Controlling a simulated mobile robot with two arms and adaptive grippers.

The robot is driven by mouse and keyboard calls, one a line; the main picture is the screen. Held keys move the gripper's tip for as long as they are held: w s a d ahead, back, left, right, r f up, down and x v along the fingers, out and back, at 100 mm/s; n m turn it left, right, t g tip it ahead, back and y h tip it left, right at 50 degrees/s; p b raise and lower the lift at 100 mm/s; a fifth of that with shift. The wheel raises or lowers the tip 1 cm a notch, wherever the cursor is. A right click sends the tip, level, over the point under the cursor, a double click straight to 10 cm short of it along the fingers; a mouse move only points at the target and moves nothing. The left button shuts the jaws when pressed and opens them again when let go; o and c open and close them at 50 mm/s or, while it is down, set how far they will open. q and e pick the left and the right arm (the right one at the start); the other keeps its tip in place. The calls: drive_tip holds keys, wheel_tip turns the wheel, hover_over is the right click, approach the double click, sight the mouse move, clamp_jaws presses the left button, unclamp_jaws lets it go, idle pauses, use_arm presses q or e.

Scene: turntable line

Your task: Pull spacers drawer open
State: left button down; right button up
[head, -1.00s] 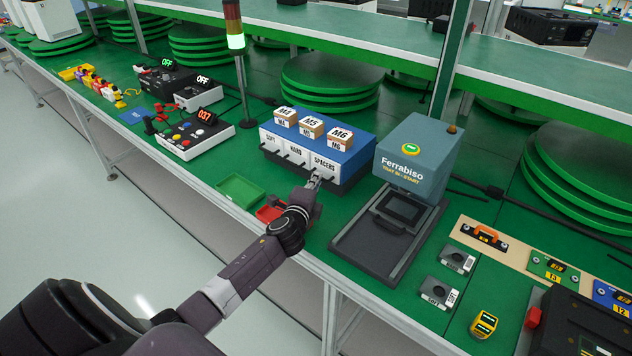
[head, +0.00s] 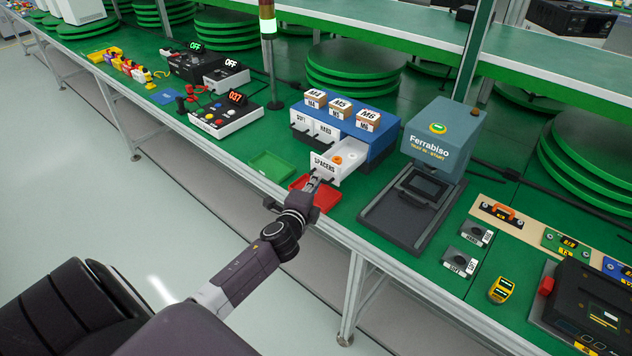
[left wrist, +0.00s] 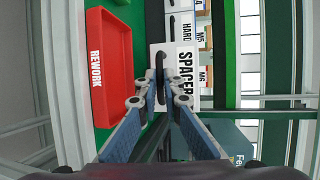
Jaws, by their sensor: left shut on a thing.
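The SPACERS drawer (head: 324,163) stands pulled out from the blue cabinet (head: 381,143). My left gripper (head: 314,182) is shut on the drawer's dark handle (left wrist: 159,65), which shows between the fingers in the left wrist view. The SOFT (head: 302,124) and HARD (head: 326,132) drawers beside it are closed. My right gripper is not in view.
The red REWORK tray (head: 324,200) lies on the bench just below the open drawer. A green tray (head: 272,166) is to its left. The Ferrabiso machine (head: 440,140) stands to the right of the cabinet. M4, M5 and M6 boxes sit on the cabinet.

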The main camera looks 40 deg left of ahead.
use_arm(q)
drive_tip(key=c, duration=2.5)
unclamp_jaws()
drive_tip(key=o, duration=0.3)
drive_tip(key=shift+o, duration=0.5)
drive_tip(key=shift+s+d, duration=0.2)
drive_tip(key=shift+s, duration=0.4)
drive_tip(key=v, duration=1)
drive_tip(key=shift+s+d, duration=0.2)
drive_tip(key=shift+s, duration=0.15)
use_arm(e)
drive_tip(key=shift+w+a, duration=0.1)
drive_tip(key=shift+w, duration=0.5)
use_arm(q)
drive_tip(key=shift+r, duration=0.1)
